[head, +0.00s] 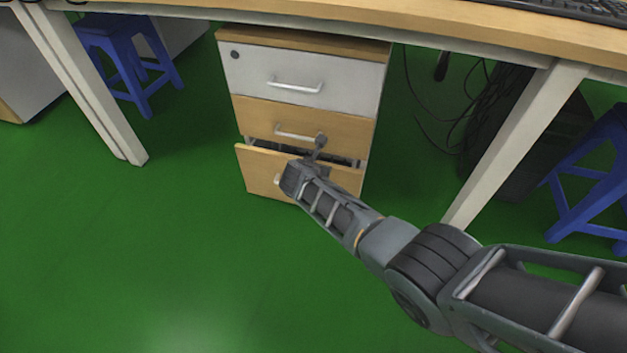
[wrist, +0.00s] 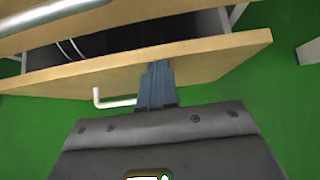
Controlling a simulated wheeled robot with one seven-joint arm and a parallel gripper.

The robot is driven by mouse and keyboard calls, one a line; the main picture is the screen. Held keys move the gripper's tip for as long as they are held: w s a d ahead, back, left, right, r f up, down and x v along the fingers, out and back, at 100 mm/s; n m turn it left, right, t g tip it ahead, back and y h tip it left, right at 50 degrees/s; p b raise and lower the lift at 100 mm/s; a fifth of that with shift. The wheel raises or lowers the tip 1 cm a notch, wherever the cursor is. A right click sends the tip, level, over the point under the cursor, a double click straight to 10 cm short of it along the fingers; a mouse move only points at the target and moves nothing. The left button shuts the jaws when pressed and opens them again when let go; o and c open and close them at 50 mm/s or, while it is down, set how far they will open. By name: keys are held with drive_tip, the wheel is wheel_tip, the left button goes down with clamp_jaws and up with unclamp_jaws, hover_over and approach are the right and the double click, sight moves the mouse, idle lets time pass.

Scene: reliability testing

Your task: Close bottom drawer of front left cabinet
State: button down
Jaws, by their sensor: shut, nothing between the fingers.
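The cabinet (head: 305,72) under the desk has a white top drawer and two wooden drawers below. Its bottom drawer (head: 258,170) is partly open, with a dark gap above its front. In the wrist view the bottom drawer front (wrist: 215,58) runs across the picture, its dark inside behind it and its white handle (wrist: 112,102) left of my gripper. My gripper (wrist: 157,72) is shut and empty, with its fingers at the drawer front. Whether they touch it is unclear. In the head view my gripper and arm hide the right part of the drawer.
The desk top (head: 450,25) overhangs the cabinet. A desk leg (head: 515,145) stands to the right and another (head: 85,90) to the left. Blue stools (head: 125,50) stand at both sides. Cables (head: 475,105) hang right of the cabinet. Green floor in front is clear.

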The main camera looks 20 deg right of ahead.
drive_tip(key=shift+w+d, duration=0.3)
drive_tip(key=shift+w, duration=0.1)
drive_tip(key=shift+a, duration=0.1)
